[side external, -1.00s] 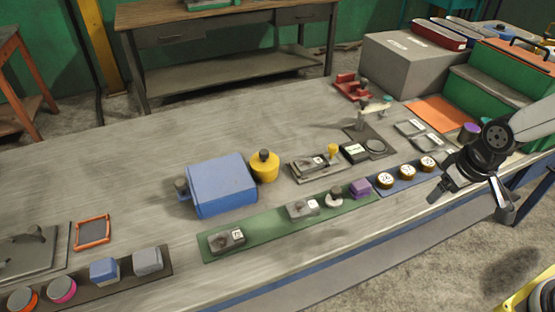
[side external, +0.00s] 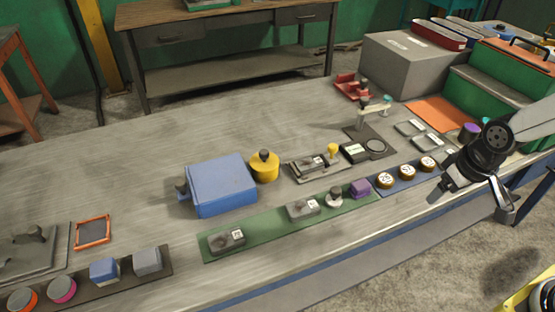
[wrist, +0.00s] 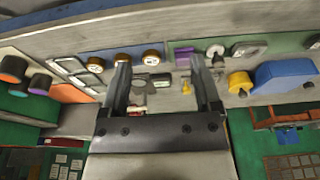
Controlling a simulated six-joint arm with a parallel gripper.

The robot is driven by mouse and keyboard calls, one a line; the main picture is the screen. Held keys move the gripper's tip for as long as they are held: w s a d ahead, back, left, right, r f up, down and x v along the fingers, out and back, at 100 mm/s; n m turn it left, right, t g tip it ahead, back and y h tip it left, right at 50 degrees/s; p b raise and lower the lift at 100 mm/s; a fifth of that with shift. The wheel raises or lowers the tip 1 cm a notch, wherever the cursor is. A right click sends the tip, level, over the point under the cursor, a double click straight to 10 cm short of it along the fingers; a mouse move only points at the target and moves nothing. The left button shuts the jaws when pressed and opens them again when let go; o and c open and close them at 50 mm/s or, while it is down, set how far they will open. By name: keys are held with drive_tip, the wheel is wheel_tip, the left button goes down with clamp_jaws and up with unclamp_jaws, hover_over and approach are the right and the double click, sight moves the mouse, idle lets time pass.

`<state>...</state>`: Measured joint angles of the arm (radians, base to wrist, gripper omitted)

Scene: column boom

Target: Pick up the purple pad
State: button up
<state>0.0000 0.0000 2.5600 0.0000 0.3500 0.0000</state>
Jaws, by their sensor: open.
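The purple pad (side external: 360,188) is a small block at the right end of a long green mat (side external: 265,229) in the side view. It also shows in the wrist view (wrist: 186,54), just left of the right finger's tip. My gripper (wrist: 160,60) is open and empty, its two fingers spread apart. In the side view my gripper (side external: 445,187) hangs near the table's front edge, to the right of the pad and clear of it. Part of it is hidden by my wrist.
Beside the pad on the mat stand a round-topped grey stamp (side external: 335,196) and grey blocks. A blue mat (side external: 407,182) with brown numbered discs lies between pad and gripper. A blue case (side external: 220,186) and yellow canister (side external: 264,167) stand behind. The table's left middle is clear.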

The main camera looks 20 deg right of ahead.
drive_tip(key=shift+o, duration=0.5)
drive_tip(key=shift+w, duration=0.1)
drive_tip(key=m+g, duration=0.3)
drive_tip(key=m, duration=1.5)
hover_over(362, 184)
wheel_tip(362, 184, down, 6)
drive_tip(key=shift+f, duration=0.25)
drive_tip(key=shift+f, duration=0.15)
drive_tip(key=shift+f, duration=1.2)
drive_tip(key=shift+f, duration=0.1)
